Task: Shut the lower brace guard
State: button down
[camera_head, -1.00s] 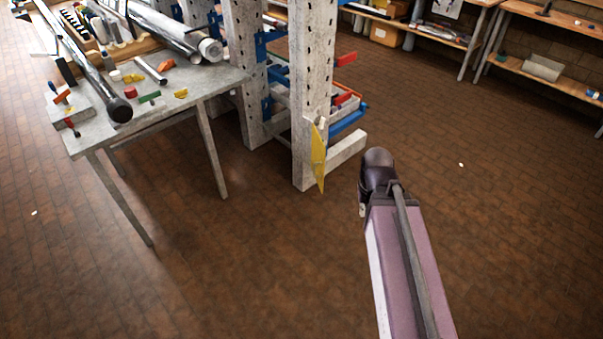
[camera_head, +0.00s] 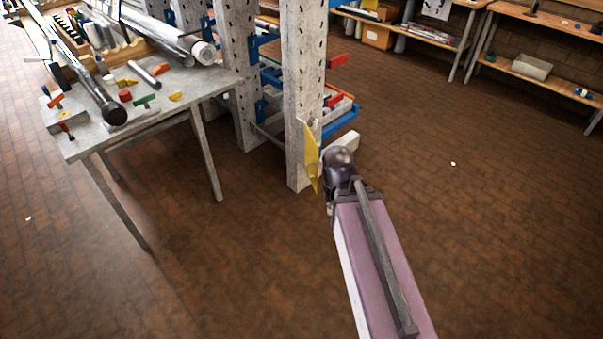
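A yellow plate (camera_head: 312,158), which looks like the lower brace guard, hangs near the foot of the front grey perforated post (camera_head: 302,85). It is seen nearly edge-on, and I cannot tell how far it stands from the post. A pale brace foot (camera_head: 345,142) sticks out to the right of the post, partly hidden by my arm. My arm's purple link and dark joint reach up from below, and in the picture the joint is just right of the plate. My gripper is hidden, so its state and any contact do not show.
A grey table (camera_head: 190,84) with pipes, tools and small coloured parts stands at left. Red and blue rack arms (camera_head: 340,120) project behind the front post. Wooden benches (camera_head: 540,75) line the back right.

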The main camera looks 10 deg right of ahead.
aim_at(312, 153)
jog(key=z, duration=0.05)
jog(key=i, duration=1)
jog(key=u, duration=0.05)
